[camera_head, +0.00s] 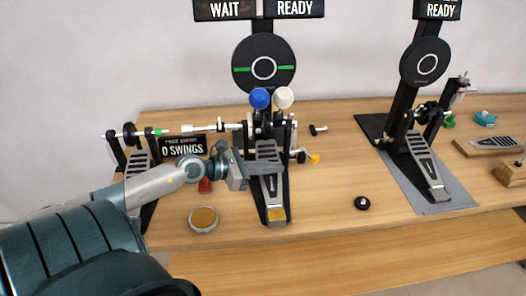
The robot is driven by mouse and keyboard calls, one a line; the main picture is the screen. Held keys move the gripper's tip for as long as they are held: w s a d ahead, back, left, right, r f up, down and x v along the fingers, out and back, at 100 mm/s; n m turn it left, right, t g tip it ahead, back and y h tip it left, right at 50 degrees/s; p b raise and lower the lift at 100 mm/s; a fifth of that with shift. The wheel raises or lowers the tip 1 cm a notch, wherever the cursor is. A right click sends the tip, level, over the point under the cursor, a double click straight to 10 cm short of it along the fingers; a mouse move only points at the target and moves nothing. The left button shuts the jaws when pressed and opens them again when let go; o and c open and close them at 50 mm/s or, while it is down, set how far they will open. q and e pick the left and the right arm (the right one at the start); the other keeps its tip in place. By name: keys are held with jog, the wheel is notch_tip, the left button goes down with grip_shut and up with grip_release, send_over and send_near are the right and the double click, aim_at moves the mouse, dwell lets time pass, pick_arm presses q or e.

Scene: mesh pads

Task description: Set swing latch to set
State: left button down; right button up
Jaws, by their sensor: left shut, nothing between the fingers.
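A double pedal stands at the middle of the table, with a silver footboard (270,185) and a blue beater (260,98) and a white beater (284,97) on top. A small lever with a yellow tip (313,159) sticks out at the pedal's right side; I cannot tell for sure that it is the swing latch. A black sign (184,147) behind my arm reads "0 SWINGS". My left gripper (280,168) is shut and empty, its fingers over the upper footboard, left of the yellow-tipped lever. Whether it touches the footboard is unclear. My right gripper is out of view.
A round pad (263,82) stands behind the pedal, under "WAIT" and "READY" signs. A second pedal (427,165) stands on a grey mat (452,203) at right. A round tin (203,220) and a black knob (362,203) lie near the front edge.

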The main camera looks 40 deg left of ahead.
pick_arm(q)
jog(key=shift+d+b+v, duration=0.2)
jog(key=shift+b+v, duration=0.2)
jog(key=shift+v, duration=1.2)
jog(key=shift+s, duration=0.1)
